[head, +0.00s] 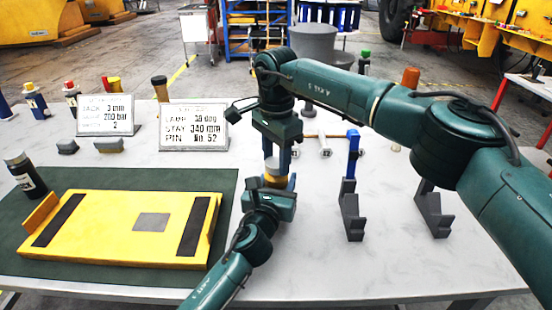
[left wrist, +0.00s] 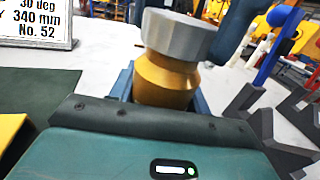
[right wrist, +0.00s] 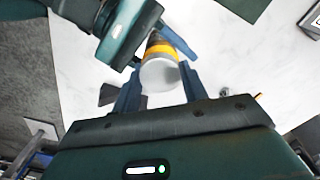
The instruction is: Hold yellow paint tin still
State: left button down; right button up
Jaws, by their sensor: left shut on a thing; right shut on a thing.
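The yellow paint tin (head: 275,181) is held a little above the white table, between my two grippers. In the left wrist view the tin (left wrist: 168,82) shows a yellow-gold body and a wide grey lid. My left gripper (head: 277,184) is shut on the body from the near side. My right gripper (head: 274,166) comes down from above and is shut on the lid end. In the right wrist view the pale lid and yellow band of the tin (right wrist: 161,62) show between the blue fingers. The fingers hide part of the tin in the head view.
Two sign boards (head: 194,128) (head: 105,115) stand behind. Dark grey brackets (head: 351,215) (head: 433,212) stand at right. The front right table is clear.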

aim_at(276, 162)
jog(key=shift+r, duration=0.75)
jog(key=shift+r, duration=2)
pick_arm(q)
jog(key=c, duration=0.6)
grip_release()
jog(key=shift+s, duration=0.1)
